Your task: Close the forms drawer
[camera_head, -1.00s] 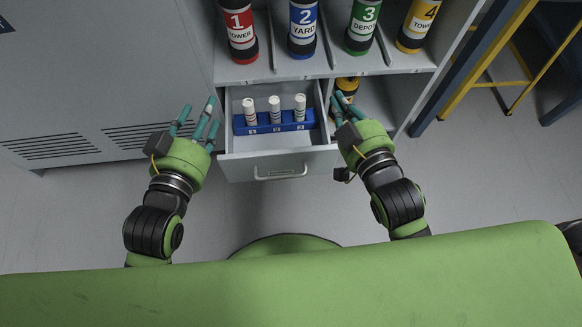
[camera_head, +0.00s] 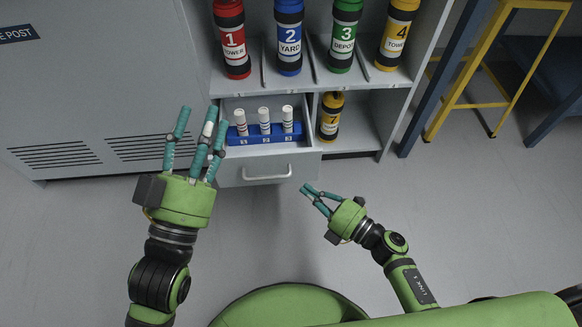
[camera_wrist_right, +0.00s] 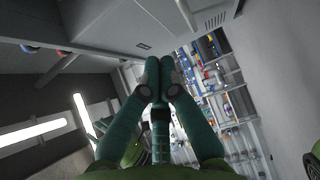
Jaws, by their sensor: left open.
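The forms drawer (camera_head: 231,171) is pulled out below the shelf in the head view, with a bar handle (camera_head: 267,173) on its grey front. A blue rack (camera_head: 265,138) with three white tubes shows inside it. My left gripper (camera_head: 201,125) is open and empty, its fingers spread just left of the drawer. My right gripper (camera_head: 309,192) is low and right of the drawer front, apart from the handle, with fingers pointing toward the drawer's lower right corner. In the right wrist view its fingertips (camera_wrist_right: 159,64) meet with nothing visible between them.
Numbered canisters, red (camera_head: 231,40), blue (camera_head: 289,40), green (camera_head: 343,40) and yellow (camera_head: 397,35), stand on the shelf above. Another yellow canister (camera_head: 330,116) sits in the cubby right of the drawer. A yellow stool (camera_head: 470,104) stands at right. The floor in front is clear.

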